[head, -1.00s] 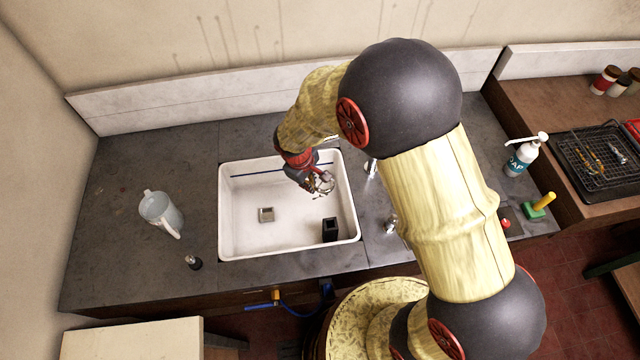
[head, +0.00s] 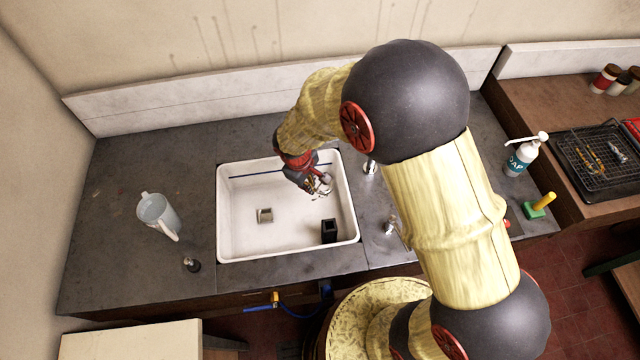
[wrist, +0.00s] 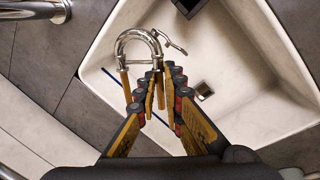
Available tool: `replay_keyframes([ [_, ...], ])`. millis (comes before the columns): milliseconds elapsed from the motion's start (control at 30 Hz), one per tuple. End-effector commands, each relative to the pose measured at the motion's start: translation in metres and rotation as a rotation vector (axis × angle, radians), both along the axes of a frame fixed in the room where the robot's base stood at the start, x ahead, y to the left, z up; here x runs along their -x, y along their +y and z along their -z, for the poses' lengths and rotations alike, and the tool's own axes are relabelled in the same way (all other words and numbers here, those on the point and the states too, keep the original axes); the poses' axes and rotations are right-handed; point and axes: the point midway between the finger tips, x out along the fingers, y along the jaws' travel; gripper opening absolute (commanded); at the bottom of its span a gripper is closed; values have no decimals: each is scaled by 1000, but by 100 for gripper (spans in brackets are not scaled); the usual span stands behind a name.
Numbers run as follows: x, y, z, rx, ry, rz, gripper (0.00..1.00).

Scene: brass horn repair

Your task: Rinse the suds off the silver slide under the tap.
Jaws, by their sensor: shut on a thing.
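The silver slide (wrist: 137,45) is a shiny U-shaped tube with brass-coloured legs and a small side lever. My gripper (wrist: 160,85) is shut on it near one leg, with the curved end out past the fingertips. In the head view, the slide (head: 324,184) and my gripper (head: 309,179) are over the right back part of the white sink (head: 225,215). A chrome tap pipe (wrist: 35,10) shows at the top left of the wrist view, apart from the slide. I cannot make out suds or running water.
A drain (head: 265,215) and a black square holder (head: 329,231) are in the sink. A clear jug (head: 158,212) and a small dark stopper (head: 191,264) stand left of it. A chrome fitting (head: 390,226) stands by the sink's right rim.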

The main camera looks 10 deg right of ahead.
Motion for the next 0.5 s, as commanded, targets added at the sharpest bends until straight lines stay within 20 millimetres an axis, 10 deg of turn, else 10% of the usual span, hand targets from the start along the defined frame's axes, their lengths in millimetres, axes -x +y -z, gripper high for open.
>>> replay_keyframes([
  [500, 18, -35, 1, 1, 3, 2, 0],
])
